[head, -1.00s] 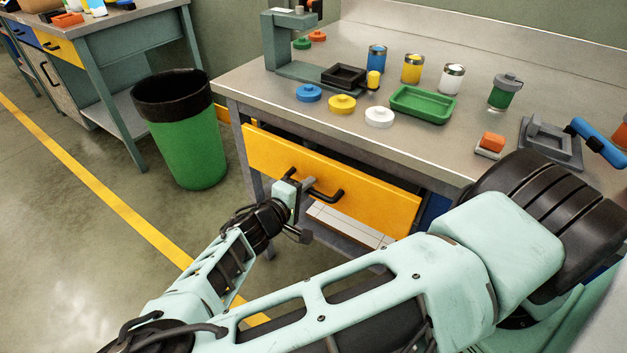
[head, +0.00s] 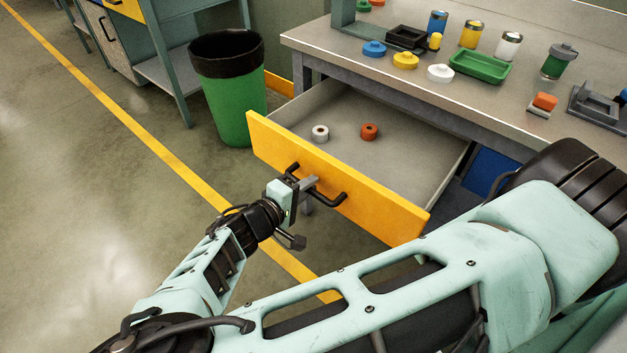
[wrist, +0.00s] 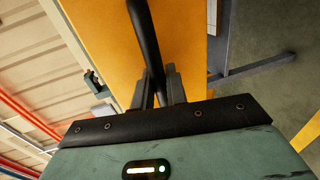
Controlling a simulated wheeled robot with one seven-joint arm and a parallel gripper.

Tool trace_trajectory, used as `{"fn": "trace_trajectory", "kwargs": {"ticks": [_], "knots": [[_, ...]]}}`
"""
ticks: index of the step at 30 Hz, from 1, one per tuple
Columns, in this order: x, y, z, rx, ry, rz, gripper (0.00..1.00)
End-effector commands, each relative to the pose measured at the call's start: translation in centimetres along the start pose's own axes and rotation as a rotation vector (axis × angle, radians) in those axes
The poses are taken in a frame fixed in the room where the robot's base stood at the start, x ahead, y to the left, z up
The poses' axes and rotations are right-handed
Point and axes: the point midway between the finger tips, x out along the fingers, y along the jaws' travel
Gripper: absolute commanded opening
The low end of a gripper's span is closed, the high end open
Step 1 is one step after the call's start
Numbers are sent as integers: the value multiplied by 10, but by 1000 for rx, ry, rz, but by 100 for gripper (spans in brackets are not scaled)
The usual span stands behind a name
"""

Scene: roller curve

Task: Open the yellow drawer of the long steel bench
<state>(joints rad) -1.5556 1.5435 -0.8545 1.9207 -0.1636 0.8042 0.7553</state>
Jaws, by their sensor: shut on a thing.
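The yellow drawer (head: 335,177) of the long steel bench (head: 420,98) is pulled well out, and its grey inside shows. A white roll (head: 320,133) and an orange roll (head: 369,131) lie in it. My gripper (head: 300,184) is shut on the drawer's black bar handle (head: 330,197), near the handle's left end. In the wrist view the two fingers (wrist: 160,88) close around the dark handle (wrist: 144,35), with the yellow front (wrist: 102,45) behind it.
A green bin (head: 228,105) with a black liner stands left of the drawer, close to its left corner. Jars, lids and a green tray (head: 480,68) stand on the bench top. A blue drawer front (head: 492,170) is to the right. The floor at left is clear.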

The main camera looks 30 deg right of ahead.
Motion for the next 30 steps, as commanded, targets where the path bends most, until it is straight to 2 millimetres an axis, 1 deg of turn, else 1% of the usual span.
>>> {"fn": "trace_trajectory", "kwargs": {"ticks": [6, 16, 17, 18, 19, 30], "knots": [[-8, -2, 0, 0, 0, -1, 0], [-8, -2, 0, 0, 0, -1, 0], [-8, -3, 0, 0, 0, -2, 17], [-8, -2, 0, 0, 0, -1, 28], [-8, -2, 0, 0, 0, -1, 33], [-8, -2, 0, 0, 0, 0, 33]]}}
